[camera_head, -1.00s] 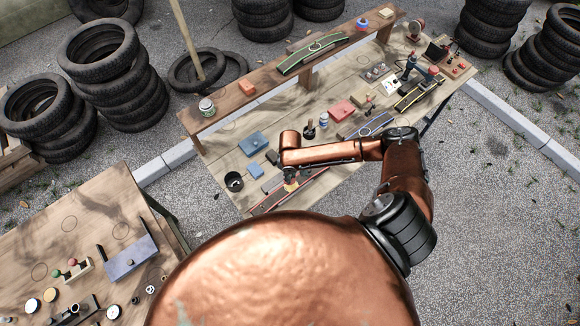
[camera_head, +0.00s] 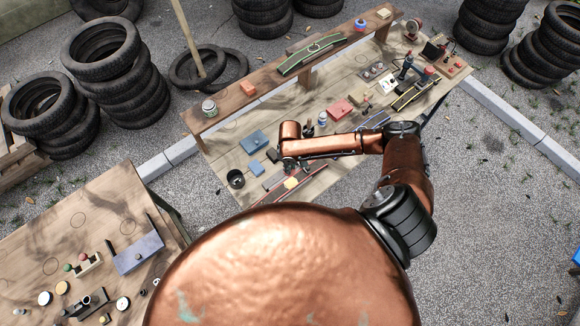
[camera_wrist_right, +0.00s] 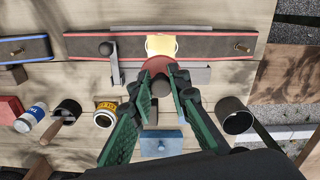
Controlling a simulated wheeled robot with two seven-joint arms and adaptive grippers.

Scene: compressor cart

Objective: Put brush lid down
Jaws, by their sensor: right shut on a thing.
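My right gripper (camera_wrist_right: 161,80) has green-padded fingers that come together at the top middle of the right wrist view. It is shut on a dark red round lid (camera_wrist_right: 156,65), which I take to be the brush lid, with a grey-brown knob between the fingertips. The lid is in front of a long red-edged tray (camera_wrist_right: 210,45) and partly covers a yellow block (camera_wrist_right: 175,44). I cannot tell whether the lid touches anything below. In the head view my right gripper (camera_head: 286,166) is mostly hidden under its arm, and the lid cannot be made out. My left gripper is out of view.
A black cup (camera_wrist_right: 235,114) stands right of the gripper. A blue box (camera_wrist_right: 160,145) lies below it. A yellow-labelled tin (camera_wrist_right: 105,112), a dark pot (camera_wrist_right: 67,110) with a wooden handle and a white-blue can (camera_wrist_right: 32,117) stand left. A raised shelf (camera_head: 235,101) runs behind the bench.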

